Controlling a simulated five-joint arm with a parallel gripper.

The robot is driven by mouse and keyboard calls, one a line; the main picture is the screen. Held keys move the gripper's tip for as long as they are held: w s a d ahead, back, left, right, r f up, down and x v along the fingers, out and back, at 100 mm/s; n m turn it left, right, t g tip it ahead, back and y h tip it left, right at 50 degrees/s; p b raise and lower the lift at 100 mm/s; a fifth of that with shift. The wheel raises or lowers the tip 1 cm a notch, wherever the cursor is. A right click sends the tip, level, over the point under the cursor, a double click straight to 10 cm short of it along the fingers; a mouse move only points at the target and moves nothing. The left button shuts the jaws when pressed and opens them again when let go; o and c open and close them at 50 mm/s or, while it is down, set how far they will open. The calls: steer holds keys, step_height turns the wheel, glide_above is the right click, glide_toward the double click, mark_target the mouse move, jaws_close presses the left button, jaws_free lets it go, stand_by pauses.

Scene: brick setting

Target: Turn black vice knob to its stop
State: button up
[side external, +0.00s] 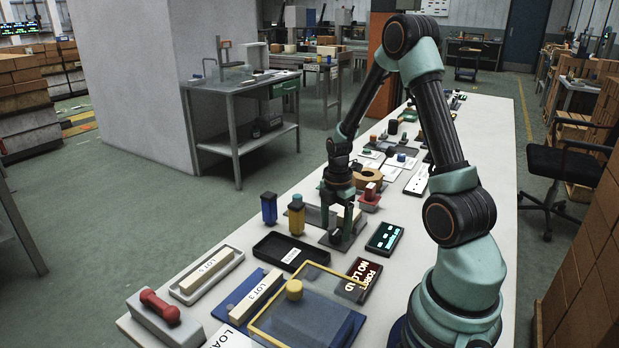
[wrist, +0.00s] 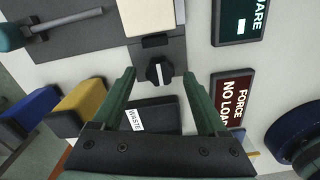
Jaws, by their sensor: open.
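My gripper (wrist: 160,74) is open, with one green finger on each side of the knob in the picture and gaps on both sides. I cannot tell how far above the knob the fingertips are. In the side view my gripper (side external: 338,221) points down over the vice plate (side external: 345,240), and the fingers largely hide the knob.
A dark red NO LOAD display (side external: 358,280) and a green-lit display (side external: 384,238) lie to the right. A black waste tray (side external: 268,249) and yellow (side external: 296,219) and blue (side external: 269,210) upright pieces stand left of the vice. The bench is crowded around it.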

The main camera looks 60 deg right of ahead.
steer(key=shift+f, duration=0.45)
jaws_close()
steer(key=shift+m, duration=0.3)
steer(key=m, duration=0.3)
steer(key=shift+m, duration=1.7)
